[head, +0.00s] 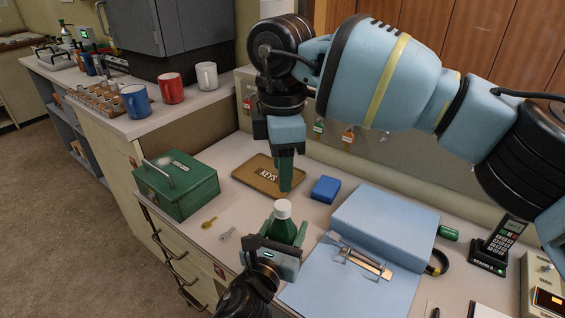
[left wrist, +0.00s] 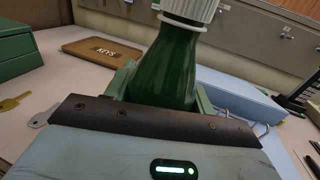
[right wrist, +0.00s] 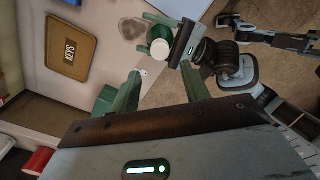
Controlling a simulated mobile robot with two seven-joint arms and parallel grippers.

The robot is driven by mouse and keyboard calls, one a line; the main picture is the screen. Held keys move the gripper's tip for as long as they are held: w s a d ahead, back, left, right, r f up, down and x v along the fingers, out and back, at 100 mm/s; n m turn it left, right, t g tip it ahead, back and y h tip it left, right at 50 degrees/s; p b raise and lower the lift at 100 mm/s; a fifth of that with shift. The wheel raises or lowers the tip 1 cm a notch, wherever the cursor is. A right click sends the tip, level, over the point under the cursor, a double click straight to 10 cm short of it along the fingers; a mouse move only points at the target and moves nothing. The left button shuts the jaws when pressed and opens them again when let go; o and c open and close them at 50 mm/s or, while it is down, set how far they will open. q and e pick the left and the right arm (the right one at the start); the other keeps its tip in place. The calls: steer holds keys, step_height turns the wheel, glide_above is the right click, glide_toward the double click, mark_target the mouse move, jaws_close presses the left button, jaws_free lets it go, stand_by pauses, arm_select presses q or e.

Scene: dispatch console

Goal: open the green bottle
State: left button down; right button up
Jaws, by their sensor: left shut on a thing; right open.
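The green bottle (head: 283,231) stands upright with its white cap (head: 282,208) on. My left gripper (head: 287,238) is shut around its body; the left wrist view shows the dark green glass (left wrist: 168,65) between the green fingers and the ribbed cap (left wrist: 190,10) above. My right gripper (head: 287,187) points down above and slightly behind the cap in the head view, apart from it. In the right wrist view the right gripper (right wrist: 160,74) is open and empty, with the cap (right wrist: 160,49) beyond its fingertips. The bottle's base is hidden.
A blue binder (head: 385,225) and clipboard (head: 340,287) lie right of the bottle. A KEYS tray (head: 243,172), blue box (head: 325,189) and green cash box (head: 177,190) are behind and left. Two keys (head: 209,223) lie on the desk. A phone (head: 496,245) stands at right.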

mark_target(282, 204)
steer(key=shift+f, duration=4)
